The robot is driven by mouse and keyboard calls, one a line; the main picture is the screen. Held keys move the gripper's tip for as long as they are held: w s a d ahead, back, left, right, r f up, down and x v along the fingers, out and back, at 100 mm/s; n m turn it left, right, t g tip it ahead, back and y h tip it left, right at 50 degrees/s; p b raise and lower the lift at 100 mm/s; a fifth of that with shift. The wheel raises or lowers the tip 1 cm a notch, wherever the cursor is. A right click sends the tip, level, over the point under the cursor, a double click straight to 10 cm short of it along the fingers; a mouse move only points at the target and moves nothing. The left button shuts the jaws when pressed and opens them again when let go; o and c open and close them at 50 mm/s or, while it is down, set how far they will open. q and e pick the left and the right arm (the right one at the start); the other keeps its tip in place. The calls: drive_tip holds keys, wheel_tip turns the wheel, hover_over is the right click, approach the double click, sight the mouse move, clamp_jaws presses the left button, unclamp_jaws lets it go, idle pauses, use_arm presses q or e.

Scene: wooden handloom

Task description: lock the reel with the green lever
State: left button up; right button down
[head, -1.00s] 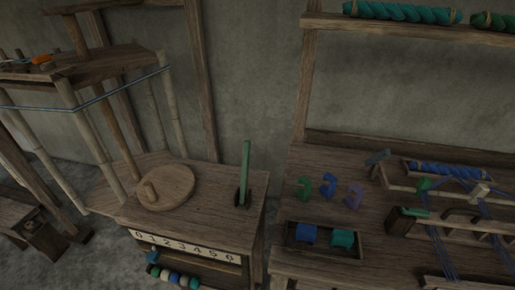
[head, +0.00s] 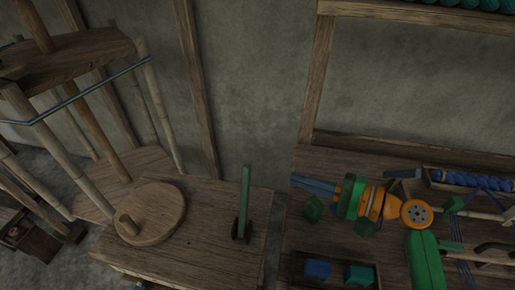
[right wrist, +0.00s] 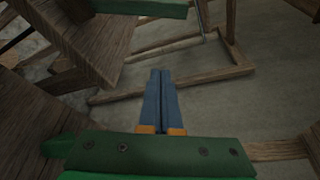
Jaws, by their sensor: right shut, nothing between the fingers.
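The green lever (head: 245,190) stands upright in a dark slotted mount on the wooden stand, right of the round wooden disc (head: 150,212). The reel has bamboo poles (head: 52,148) with a thin blue thread around them, at the left. My right gripper (head: 296,183) comes in from the right over the bench, fingers pointing left toward the lever, with a gap between. Its blue-grey fingers are shut and empty, as the right wrist view (right wrist: 160,73) also shows. There, a green bar, likely the lever (right wrist: 140,8), crosses the top, apart from the fingertips. My left gripper is not in view.
The right bench holds a tray (head: 337,284) with blue and teal pieces, and small green pieces (head: 313,208) close under my right gripper. A wooden post (head: 316,80) rises behind the bench. A narrow gap separates stand and bench.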

sight(244, 203)
use_arm(q)
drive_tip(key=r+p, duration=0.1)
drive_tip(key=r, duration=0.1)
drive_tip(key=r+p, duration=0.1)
drive_tip(key=p, duration=0.1)
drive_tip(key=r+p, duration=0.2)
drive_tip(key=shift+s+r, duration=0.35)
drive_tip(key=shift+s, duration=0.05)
use_arm(e)
drive_tip(key=a+r, duration=0.1)
drive_tip(key=a, duration=0.8)
drive_tip(key=shift+w+a, duration=0.15)
drive_tip(key=shift+w, duration=0.3)
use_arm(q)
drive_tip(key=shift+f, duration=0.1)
use_arm(e)
drive_tip(key=shift+w, duration=0.1)
